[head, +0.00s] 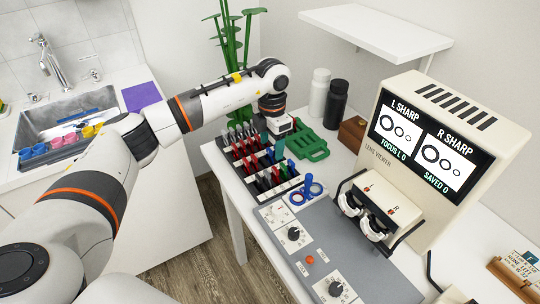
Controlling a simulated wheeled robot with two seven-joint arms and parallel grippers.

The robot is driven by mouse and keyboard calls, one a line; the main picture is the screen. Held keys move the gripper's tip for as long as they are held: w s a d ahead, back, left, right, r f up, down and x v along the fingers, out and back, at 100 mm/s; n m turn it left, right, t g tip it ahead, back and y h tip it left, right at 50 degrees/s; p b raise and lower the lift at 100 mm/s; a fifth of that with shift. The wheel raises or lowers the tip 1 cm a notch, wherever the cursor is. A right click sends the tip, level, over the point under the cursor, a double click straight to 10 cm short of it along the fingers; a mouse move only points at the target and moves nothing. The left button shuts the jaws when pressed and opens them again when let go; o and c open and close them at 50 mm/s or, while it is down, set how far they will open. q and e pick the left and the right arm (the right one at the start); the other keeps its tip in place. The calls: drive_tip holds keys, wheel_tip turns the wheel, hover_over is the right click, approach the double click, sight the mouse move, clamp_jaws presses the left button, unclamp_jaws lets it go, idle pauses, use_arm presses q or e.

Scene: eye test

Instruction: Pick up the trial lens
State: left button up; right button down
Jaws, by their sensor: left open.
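Several trial lenses with red, black, green and pale tabs stand in rows in a dark rack (250,185) on the white table. I cannot tell which one the task means. A blue ring-shaped piece with a handle (306,189) is at the rack's front right, by the grey panel. My left gripper (281,136) is over the rack's back right part, pointing down. It is open, with its fingertips small and partly hidden among the tabs. A teal tab (279,149) shows just below it; I cannot tell whether they touch. My right gripper is out of view.
White (319,93) and black (336,104) bottles and a brown box (352,131) stand behind. The lens viewer (455,92) and grey control panel (330,262) fill the right. A shelf (375,30) overhangs the back.

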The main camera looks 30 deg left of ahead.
sight(269, 149)
use_arm(q)
drive_tip(key=shift+s+a+f, duration=0.1)
drive_tip(key=shift+a+f, duration=0.05)
drive_tip(key=shift+f, duration=0.5)
drive_tip(key=shift+s+a+f, duration=0.1)
drive_tip(key=shift+a+f, duration=0.05)
drive_tip(key=shift+f, duration=0.9)
drive_tip(key=shift+w+d, duration=0.1)
drive_tip(key=shift+c, duration=0.2)
drive_tip(key=shift+r, duration=0.1)
drive_tip(key=c, duration=1)
